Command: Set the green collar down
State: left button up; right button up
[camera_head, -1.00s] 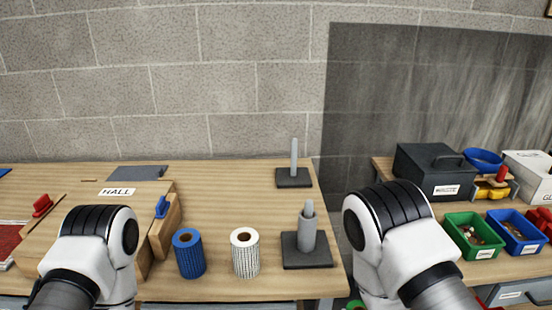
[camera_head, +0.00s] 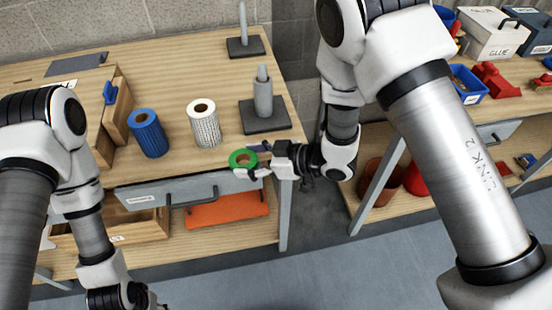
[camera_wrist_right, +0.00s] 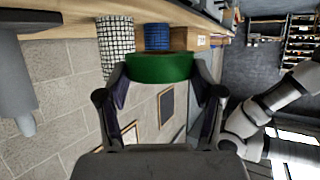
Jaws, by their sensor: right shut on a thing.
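The green collar (camera_head: 243,158) is a short ring in my right gripper (camera_head: 256,162), by the bench's front edge. In the right wrist view, which is upside down, the green collar (camera_wrist_right: 160,67) sits between the two dark fingers of my right gripper (camera_wrist_right: 160,78), which press on its sides. It appears raised above the bench top, with the tubes behind it. My left gripper (camera_head: 150,301) is at the bottom left edge; its fingers are cut off by the frame.
On the bench (camera_head: 175,80) stand a blue tube (camera_head: 148,133), a white gridded tube (camera_head: 204,125), a stand with a grey sleeve (camera_head: 263,97) and a bare post (camera_head: 243,28). Bare bench top lies left of the sleeve stand's base. A drawer (camera_head: 178,192) is below the front edge.

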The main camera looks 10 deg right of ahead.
aim_at(256, 165)
jog(key=shift+a+r+n+g, duration=0.1)
jog(key=shift+a+n+g, duration=0.1)
jog(key=shift+n+g, duration=0.1)
jog(key=shift+d, duration=0.15)
jog(key=d+n+g, duration=0.1)
jog(key=n+g, duration=0.1)
jog(key=s+d+n+g+y, duration=0.1)
jog(key=d+n+g, duration=0.1)
jog(key=shift+s+g+y, duration=0.1)
jog(key=shift+g+y, duration=0.2)
jog(key=shift+g, duration=0.1)
